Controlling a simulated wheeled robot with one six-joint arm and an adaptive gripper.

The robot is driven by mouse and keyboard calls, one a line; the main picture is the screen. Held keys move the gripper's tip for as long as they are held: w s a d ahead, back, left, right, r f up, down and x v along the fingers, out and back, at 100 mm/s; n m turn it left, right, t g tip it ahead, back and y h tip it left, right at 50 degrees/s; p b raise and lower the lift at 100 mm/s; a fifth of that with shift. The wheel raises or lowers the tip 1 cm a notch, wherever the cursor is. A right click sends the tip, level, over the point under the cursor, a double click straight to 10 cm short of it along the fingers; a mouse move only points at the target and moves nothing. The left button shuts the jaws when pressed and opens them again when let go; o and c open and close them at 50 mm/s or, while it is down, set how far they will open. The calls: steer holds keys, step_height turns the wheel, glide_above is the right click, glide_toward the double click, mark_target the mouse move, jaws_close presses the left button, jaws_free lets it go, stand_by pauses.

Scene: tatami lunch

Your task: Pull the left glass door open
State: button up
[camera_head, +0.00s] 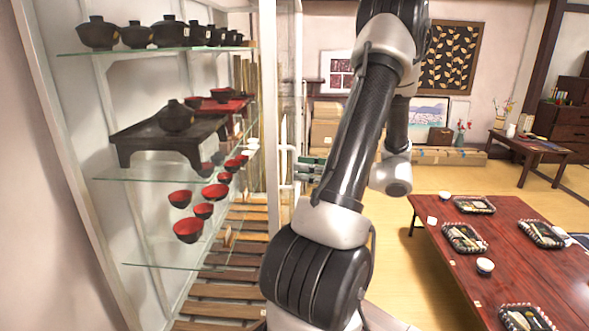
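A white-framed glass display cabinet (268,120) fills the left side, seen along its length. A narrow upright glass door (290,90) shows nearly edge-on beside the cabinet's white post. I cannot tell for sure whether it is the left door or how far it stands open. A pale bar handle (285,150) is on it. My gripper (305,167) is at handle height, just right of the handle. My arm covers much of the gripper. I cannot tell whether its fingers touch the handle or are closed.
Glass shelves hold black lidded bowls (168,33), red bowls (188,230) and a dark small table (150,138). A low red-brown table (520,270) with lunch trays (464,238) stands at right. Tatami floor (440,184) is clear between. Cardboard boxes (440,156) line the back wall.

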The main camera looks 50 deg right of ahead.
mark_target(294, 183)
steer(key=shift+x, duration=1.6)
jaws_close()
